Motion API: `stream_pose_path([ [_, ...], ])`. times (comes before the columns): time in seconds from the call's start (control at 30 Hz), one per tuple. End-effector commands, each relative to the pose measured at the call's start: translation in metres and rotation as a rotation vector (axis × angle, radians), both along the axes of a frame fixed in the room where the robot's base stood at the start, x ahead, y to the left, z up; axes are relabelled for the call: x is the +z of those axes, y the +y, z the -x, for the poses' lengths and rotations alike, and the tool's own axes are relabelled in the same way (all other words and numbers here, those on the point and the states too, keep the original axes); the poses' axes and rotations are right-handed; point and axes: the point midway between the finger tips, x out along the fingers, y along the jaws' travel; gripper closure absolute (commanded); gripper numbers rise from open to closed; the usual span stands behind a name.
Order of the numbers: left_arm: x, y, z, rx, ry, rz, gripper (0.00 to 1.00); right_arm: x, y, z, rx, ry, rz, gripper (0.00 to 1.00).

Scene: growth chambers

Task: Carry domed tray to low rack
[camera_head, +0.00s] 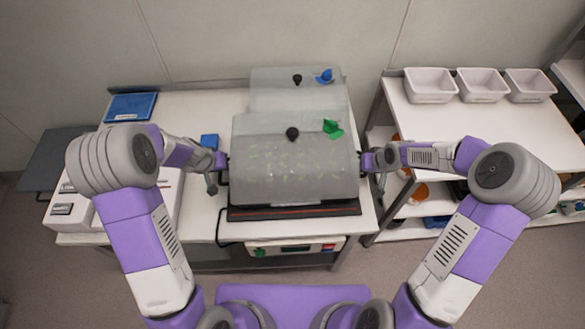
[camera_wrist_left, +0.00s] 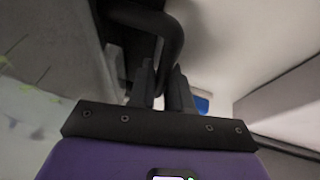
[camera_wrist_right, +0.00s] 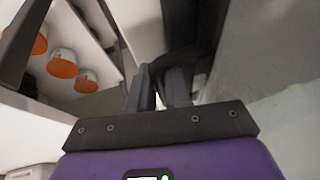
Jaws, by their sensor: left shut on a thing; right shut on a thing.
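A domed tray (camera_head: 290,165) with a translucent grey cover, a black knob and a green clip is in the middle of the head view, over a dark heat mat (camera_head: 295,213) with a red edge. Small green seedlings show dimly through the cover. My left gripper (camera_head: 222,167) is shut on the tray's left handle, a dark bar in the left wrist view (camera_wrist_left: 160,50). My right gripper (camera_head: 368,163) is shut on the right handle, which shows in the right wrist view (camera_wrist_right: 175,60). I cannot tell whether the tray touches the mat. The low rack is not clearly identifiable.
A second domed tray (camera_head: 298,88) with a blue clip stands just behind. A blue tray (camera_head: 131,107) and a white device (camera_head: 165,205) are at the left of the bench. A shelf unit (camera_head: 480,130) at right bears white bins (camera_head: 430,86); a gap separates it from the bench.

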Motion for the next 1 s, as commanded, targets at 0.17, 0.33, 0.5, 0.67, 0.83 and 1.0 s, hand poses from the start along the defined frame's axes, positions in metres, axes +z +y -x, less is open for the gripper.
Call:
stream_pose_path([
  [0.17, 0.0, 0.0, 0.0, 0.0, 0.0, 0.0, 1.0, 0.0, 0.0, 0.0, 0.0, -0.001, 0.0, 1.0],
  [0.33, 0.0, 0.0, 0.0, 0.0, 0.0, 0.0, 1.0, 0.0, 0.0, 0.0, 0.0, -0.001, 0.0, 1.0],
  [0.5, 0.002, 0.0, -0.001, 0.0, -0.003, 0.001, 1.0, 0.002, 0.0, -0.001, 0.0, -0.005, 0.0, 1.0],
  [0.67, 0.006, 0.0, -0.001, 0.0, -0.003, 0.001, 1.0, 0.007, 0.0, -0.001, 0.0, -0.005, 0.0, 1.0],
  [0.83, 0.017, 0.0, -0.001, 0.0, -0.003, 0.001, 1.0, 0.017, 0.0, -0.001, 0.0, -0.005, 0.0, 1.0],
  [1.0, 0.03, 0.0, -0.001, -0.001, -0.003, 0.0, 1.0, 0.031, 0.0, -0.001, 0.0, -0.005, 0.0, 1.0],
])
